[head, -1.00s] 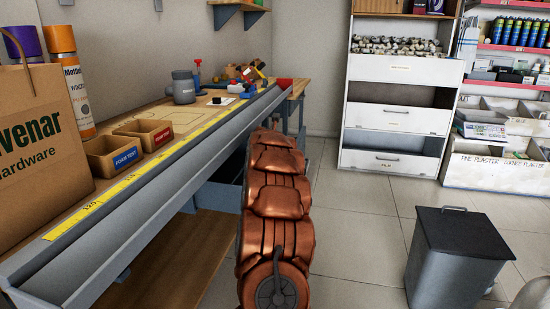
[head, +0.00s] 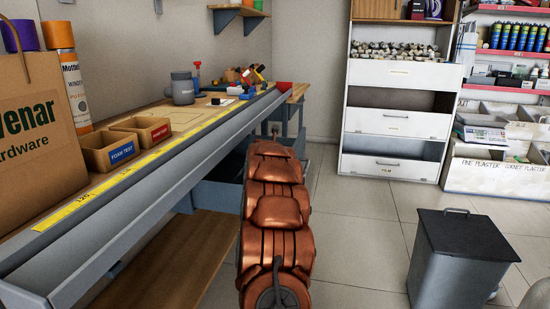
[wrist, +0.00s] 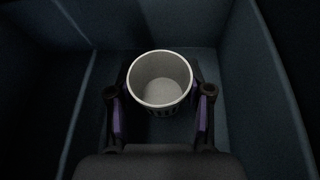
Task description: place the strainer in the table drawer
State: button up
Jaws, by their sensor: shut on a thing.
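The strainer (wrist: 160,79), a pale grey round cup with an open top, shows in the wrist view. My gripper (wrist: 159,108) is shut on it, with a purple-padded finger on each side. Both are inside the dark blue table drawer (wrist: 252,88), whose walls rise to left and right. I cannot tell whether the strainer's base touches the drawer floor. In the head view the open drawer (head: 214,197) shows under the workbench, partly behind my arm. The gripper and strainer are hidden there.
The workbench (head: 190,118) carries a cardboard bag (head: 38,150), small bins (head: 108,152) and a grey jar (head: 182,88). Its long front rail (head: 150,190) runs close left of my arm. A grey bin (head: 462,258) stands at right. The floor between is clear.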

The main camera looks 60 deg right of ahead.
jog(key=shift+f, duration=0.25)
jog(key=o, duration=0.8)
jog(key=shift+r, duration=0.15)
jog(key=shift+r+p, duration=0.85)
jog(key=shift+s+a+r+b, duration=0.1)
jog(key=shift+s+a+b, duration=0.15)
jog(key=shift+a+b, duration=0.3)
jog(key=shift+s+a+b, duration=0.25)
jog(key=shift+a+b, duration=0.1)
jog(key=shift+a, duration=0.25)
jog(key=b+v, duration=0.1)
jog(key=v, duration=0.8)
jog(key=shift+s+a, duration=0.1)
jog(key=shift+a, duration=0.05)
